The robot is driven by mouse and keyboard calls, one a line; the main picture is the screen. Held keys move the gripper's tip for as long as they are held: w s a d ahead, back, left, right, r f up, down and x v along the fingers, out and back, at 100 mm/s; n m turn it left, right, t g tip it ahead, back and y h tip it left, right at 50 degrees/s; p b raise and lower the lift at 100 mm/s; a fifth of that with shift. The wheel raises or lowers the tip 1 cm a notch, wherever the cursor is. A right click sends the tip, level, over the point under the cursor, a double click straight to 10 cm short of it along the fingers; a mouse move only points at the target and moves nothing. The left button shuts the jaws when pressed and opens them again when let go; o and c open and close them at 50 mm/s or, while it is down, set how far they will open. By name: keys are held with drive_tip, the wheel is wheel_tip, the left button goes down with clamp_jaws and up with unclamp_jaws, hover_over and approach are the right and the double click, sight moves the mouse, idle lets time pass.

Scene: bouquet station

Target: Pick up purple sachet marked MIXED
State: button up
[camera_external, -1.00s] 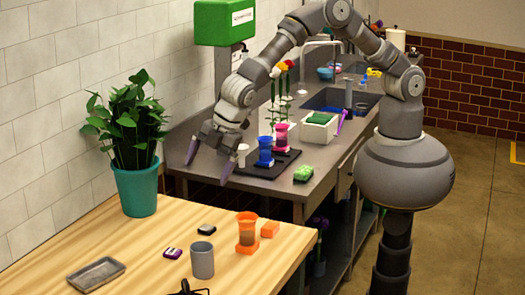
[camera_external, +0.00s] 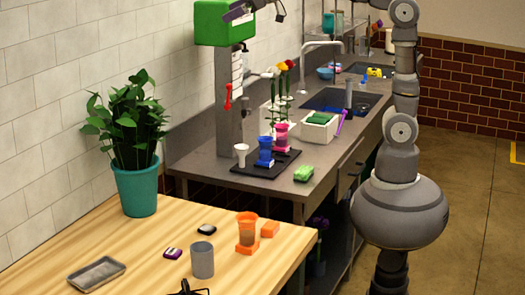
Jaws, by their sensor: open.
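A small purple sachet (camera_external: 172,253) with a pale label lies flat on the wooden table, left of a grey cup; its lettering is too small to read. My gripper (camera_external: 259,17) is at the top edge of the picture, in front of the green box. Its purple-tipped fingers are spread apart, and nothing shows between them. It is high above and far from the sachet. Most of my gripper's wrist is cut off by the frame.
The wooden table (camera_external: 105,226) also holds a grey cup (camera_external: 202,260), a black packet (camera_external: 206,229), an orange cup (camera_external: 247,229), an orange block (camera_external: 270,229), a metal tray (camera_external: 97,274) and a potted plant (camera_external: 137,190). A green-topped column (camera_external: 229,120) stands on the counter behind.

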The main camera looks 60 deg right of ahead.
drive_tip(key=s+d+r+m+t+b, duration=0.1)
drive_tip(key=s+d+r, duration=0.1)
drive_tip(key=s+d, duration=0.1)
drive_tip(key=s+d+r+m+t+h+b, duration=0.1)
drive_tip(key=s+d+r+m, duration=0.1)
drive_tip(key=d, duration=0.3)
drive_tip(key=s+d+r+m+t+h+b, duration=0.1)
drive_tip(key=s+d+r+b, duration=0.1)
drive_tip(key=s+d, duration=0.2)
drive_tip(key=shift+s+d+r, duration=0.1)
drive_tip(key=shift+s+r, duration=0.15)
drive_tip(key=c, duration=0.3)
drive_tip(key=shift+s+d+r+m, duration=0.1)
drive_tip(key=shift+d+r+m, duration=0.1)
drive_tip(key=shift+r+m, duration=0.1)
drive_tip(key=shift+c, duration=0.7)
